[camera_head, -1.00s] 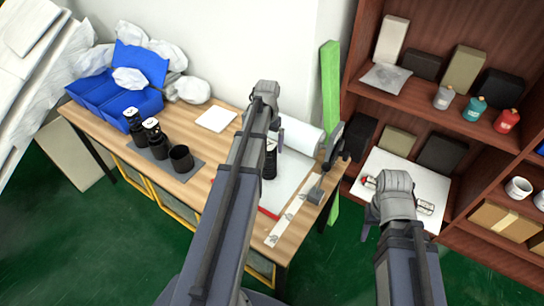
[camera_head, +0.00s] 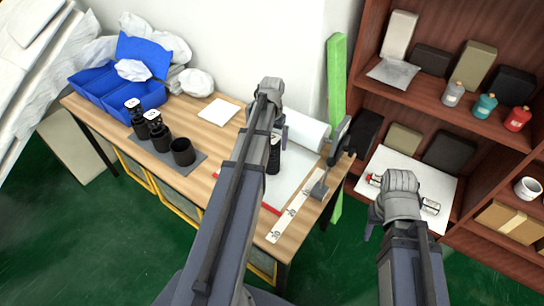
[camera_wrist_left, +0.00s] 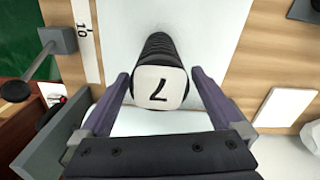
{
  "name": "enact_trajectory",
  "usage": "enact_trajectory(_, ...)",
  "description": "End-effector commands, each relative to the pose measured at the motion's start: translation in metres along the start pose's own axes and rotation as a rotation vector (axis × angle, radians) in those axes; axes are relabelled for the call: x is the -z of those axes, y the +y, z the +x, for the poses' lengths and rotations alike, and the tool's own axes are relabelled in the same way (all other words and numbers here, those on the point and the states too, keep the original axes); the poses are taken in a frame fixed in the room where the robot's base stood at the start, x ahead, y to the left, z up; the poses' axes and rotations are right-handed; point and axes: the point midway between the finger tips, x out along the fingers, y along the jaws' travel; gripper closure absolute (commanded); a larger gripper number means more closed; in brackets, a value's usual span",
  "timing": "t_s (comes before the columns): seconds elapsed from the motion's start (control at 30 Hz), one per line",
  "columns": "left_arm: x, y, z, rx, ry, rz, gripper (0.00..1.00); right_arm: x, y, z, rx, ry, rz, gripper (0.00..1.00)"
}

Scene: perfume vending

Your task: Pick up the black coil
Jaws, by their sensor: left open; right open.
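The black coil (camera_head: 274,158) stands on the white sheet on the wooden table, partly hidden behind my left arm in the head view. In the left wrist view the coil (camera_wrist_left: 158,48) has a ribbed black side and a white top marked 7. My left gripper (camera_wrist_left: 160,80) is open, with one finger on each side of its top; I cannot tell whether they touch it. In the head view my left gripper (camera_head: 280,124) is above the coil and mostly hidden. My right gripper (camera_head: 373,222) is open, by the lower shelf, its fingers mostly hidden.
Several black containers (camera_head: 182,151) stand on a grey mat at the table's left. Blue bins (camera_head: 102,94) are behind them. A metal stand (camera_head: 320,184) with a round black end and a numbered white strip (camera_head: 292,212) lie right of the coil. A brown shelf (camera_head: 446,118) holds small bottles.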

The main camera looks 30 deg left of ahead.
Motion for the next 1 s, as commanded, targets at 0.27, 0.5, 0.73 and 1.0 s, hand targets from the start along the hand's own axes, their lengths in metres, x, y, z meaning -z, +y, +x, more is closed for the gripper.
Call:
enact_trajectory(0.27,-0.003,0.001,0.035,0.000,0.000,0.000,0.00,0.002,-0.003,0.035,0.000,0.000,0.000,0.50)
enact_trajectory(0.5,-0.003,0.001,0.051,0.000,0.000,0.000,0.00,0.003,-0.005,0.051,0.000,0.000,0.000,0.50)
enact_trajectory(0.73,-0.003,0.001,0.049,0.000,0.000,0.000,0.03,0.003,-0.005,0.048,0.000,0.000,0.000,0.50)
enact_trajectory(1.0,-0.003,0.001,0.049,0.000,0.000,0.000,0.34,0.003,-0.005,0.049,0.000,0.000,0.000,0.50)
